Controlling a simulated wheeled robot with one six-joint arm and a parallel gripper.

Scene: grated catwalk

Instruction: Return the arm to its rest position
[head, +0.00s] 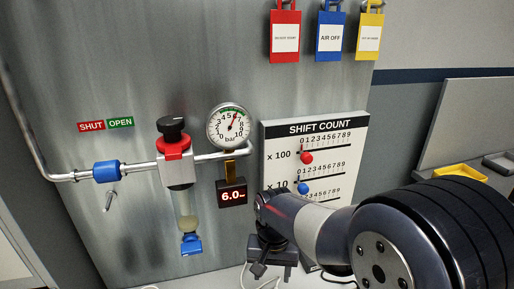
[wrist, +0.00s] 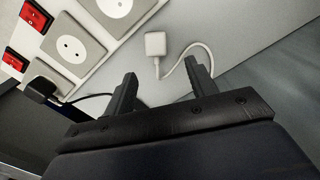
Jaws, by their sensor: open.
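My arm (head: 325,230) reaches in from the lower right of the head view. My gripper (head: 270,266) is low in front of the panel, below the red digital display and left of the shift count board's lower part. In the wrist view my gripper (wrist: 161,72) is open, its two dark fingers apart with nothing held between them. A white plug (wrist: 155,44) on a white cable lies on the pale surface beyond the fingertips.
The wrist view shows socket plates (wrist: 72,48), red switches (wrist: 36,15) and a black plug (wrist: 40,90). In the head view, the panel carries a pressure gauge (head: 229,126), regulator (head: 175,160), display (head: 232,192), shift count board (head: 338,140) and hanging tags (head: 329,38). A yellow tray (head: 459,171) is at right.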

